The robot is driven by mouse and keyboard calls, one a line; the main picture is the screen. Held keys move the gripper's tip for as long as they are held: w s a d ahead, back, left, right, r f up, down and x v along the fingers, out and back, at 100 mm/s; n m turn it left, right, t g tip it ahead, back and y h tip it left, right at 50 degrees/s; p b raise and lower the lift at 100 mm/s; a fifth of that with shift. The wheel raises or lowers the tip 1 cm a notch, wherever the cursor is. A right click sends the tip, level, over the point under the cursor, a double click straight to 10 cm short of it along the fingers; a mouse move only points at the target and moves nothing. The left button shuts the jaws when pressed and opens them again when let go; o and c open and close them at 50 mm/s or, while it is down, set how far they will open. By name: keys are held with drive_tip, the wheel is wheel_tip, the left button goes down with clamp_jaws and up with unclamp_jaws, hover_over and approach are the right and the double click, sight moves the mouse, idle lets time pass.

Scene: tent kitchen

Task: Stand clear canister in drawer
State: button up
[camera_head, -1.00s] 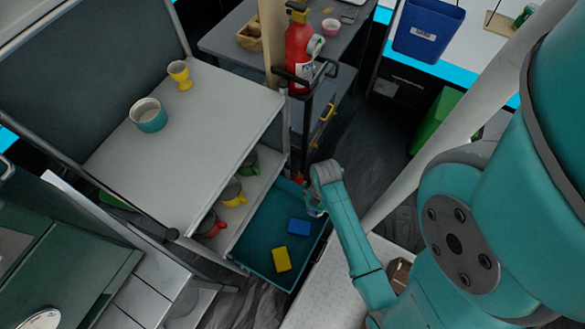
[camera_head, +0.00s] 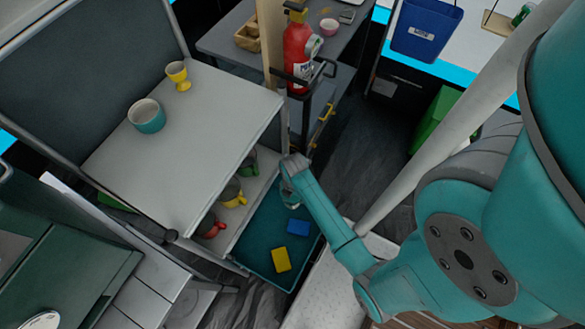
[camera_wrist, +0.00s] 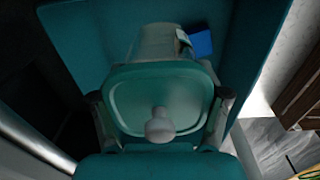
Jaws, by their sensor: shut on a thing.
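The clear canister (camera_wrist: 158,42) has a teal lid with a pale round knob. In the wrist view my gripper (camera_wrist: 160,112) has one finger on each side of it and is shut on it. The lid faces the wrist camera and the body reaches away toward the drawer floor. The open teal drawer (camera_head: 262,240) surrounds it in the wrist view (camera_wrist: 85,35). In the head view my gripper (camera_head: 291,196) is over the drawer's far right part, and the arm hides most of the canister. I cannot tell whether its base touches the floor.
A blue block (camera_head: 298,227) and a yellow block (camera_head: 281,259) lie in the drawer. The blue one shows close beyond the canister in the wrist view (camera_wrist: 201,44). Several mugs, one yellow (camera_head: 233,193), stand on the shelf beside the drawer. The cart's white top (camera_head: 195,130) overhangs the left.

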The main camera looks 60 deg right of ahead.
wheel_tip(320, 180, down, 13)
drive_tip(key=shift+f, duration=0.15)
drive_tip(key=o, duration=1.8)
drive_tip(key=shift+s, duration=0.1)
drive_tip(key=shift+c, duration=0.2)
